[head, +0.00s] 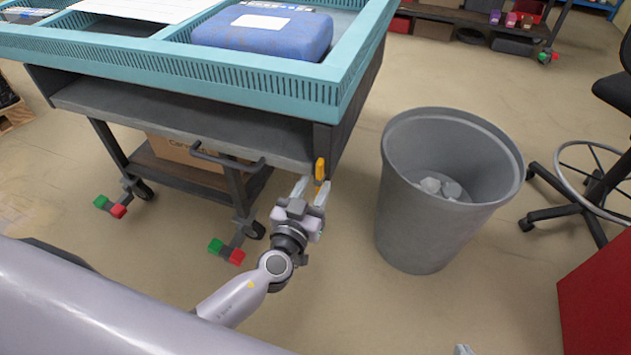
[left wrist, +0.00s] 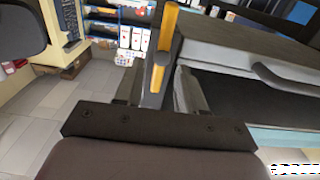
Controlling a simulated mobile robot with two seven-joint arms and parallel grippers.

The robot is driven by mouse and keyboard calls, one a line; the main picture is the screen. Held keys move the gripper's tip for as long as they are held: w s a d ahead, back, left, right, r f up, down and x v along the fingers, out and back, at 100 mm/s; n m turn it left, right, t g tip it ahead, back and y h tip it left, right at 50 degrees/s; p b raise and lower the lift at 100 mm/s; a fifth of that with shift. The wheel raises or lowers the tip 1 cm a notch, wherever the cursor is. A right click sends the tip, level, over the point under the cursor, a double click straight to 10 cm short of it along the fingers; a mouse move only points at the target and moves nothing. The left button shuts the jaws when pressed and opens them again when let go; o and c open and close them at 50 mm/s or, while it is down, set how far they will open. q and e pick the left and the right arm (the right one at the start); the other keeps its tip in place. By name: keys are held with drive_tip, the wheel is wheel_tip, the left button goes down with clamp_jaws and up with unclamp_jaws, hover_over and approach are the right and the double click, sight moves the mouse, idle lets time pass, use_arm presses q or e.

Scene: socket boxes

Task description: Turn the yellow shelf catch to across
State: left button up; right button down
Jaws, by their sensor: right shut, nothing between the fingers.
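The yellow shelf catch (head: 320,170) is at the front right corner of the cart's grey shelf. Its bar stands roughly upright in the head view. In the left wrist view the yellow catch (left wrist: 166,35) rises between my fingers. My left gripper (head: 313,188) is open, with one finger on each side of the catch; in the left wrist view its fingers (left wrist: 158,88) are apart, and I cannot tell whether either touches. Only a small grey tip of my right gripper (head: 463,350) shows at the bottom edge of the head view; it is shut and empty.
The cart's grey shelf (head: 180,118) has a dark handle (head: 225,158) on its front. A teal tray (head: 215,75) on top holds a blue case (head: 264,30). A grey bin (head: 440,190) stands close right of the gripper. A red cabinet (head: 600,300) is further right.

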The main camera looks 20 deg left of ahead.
use_arm(q)
drive_tip(key=shift+w, duration=0.95)
clamp_jaws()
